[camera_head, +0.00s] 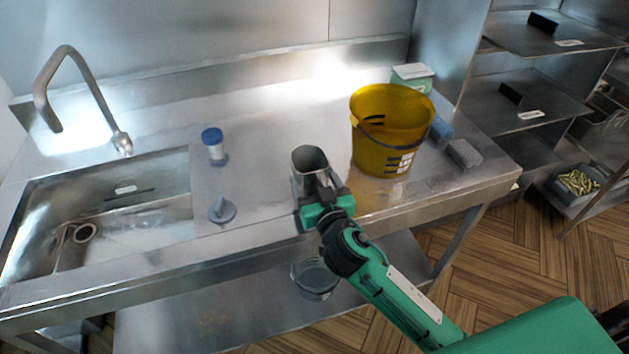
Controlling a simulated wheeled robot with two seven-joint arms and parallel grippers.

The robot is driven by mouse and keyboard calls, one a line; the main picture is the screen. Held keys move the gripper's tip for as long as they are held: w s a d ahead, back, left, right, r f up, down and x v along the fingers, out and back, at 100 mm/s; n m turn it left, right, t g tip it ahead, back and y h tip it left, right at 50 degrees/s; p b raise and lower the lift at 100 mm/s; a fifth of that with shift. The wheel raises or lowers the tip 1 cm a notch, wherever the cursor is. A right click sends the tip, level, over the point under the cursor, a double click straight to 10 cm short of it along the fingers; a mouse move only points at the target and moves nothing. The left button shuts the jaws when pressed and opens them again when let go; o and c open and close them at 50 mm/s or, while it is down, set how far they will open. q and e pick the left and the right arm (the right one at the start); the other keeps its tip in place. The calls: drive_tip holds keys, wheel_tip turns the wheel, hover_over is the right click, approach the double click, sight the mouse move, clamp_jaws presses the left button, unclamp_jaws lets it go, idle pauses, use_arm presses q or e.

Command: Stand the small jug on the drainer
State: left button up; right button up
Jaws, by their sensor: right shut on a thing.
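The small jug (309,160) is a steel, open-topped vessel near the middle of the head view. My right gripper (318,200) is shut on it, at its near side. The jug's open mouth faces up and its lower part is partly hidden by the gripper. I cannot tell whether its base touches the steel below. The flat steel drainer (262,135) stretches to the right of the sink, behind and left of the jug. My left gripper is not in view.
A yellow bucket (372,145) stands close right of the jug. A blue-capped container (215,150) and a blue-grey plug-like item (221,210) stand left, by the sink basin (130,215) and tap (75,75). A sponge-like grey block (464,153) lies right. Steel between is clear.

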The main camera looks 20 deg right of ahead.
drive_tip(key=shift+f, duration=0.15)
drive_tip(key=o, duration=1.3)
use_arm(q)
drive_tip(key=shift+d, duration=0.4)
use_arm(e)
drive_tip(key=shift+r, duration=0.25)
drive_tip(key=shift+s+f, duration=0.2)
drive_tip(key=shift+s, duration=0.15)
drive_tip(key=s, duration=0.2)
drive_tip(key=shift+s+b, duration=0.35)
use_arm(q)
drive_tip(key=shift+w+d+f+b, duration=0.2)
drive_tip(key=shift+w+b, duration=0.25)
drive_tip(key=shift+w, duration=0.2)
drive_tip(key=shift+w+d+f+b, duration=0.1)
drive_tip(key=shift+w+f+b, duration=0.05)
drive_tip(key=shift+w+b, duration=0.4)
use_arm(e)
drive_tip(key=shift+s+d+r, duration=0.1)
drive_tip(key=shift+s+d, duration=0.05)
drive_tip(key=shift+s, duration=2)
drive_tip(key=shift+s+d+r, duration=0.1)
drive_tip(key=shift+s, duration=2.05)
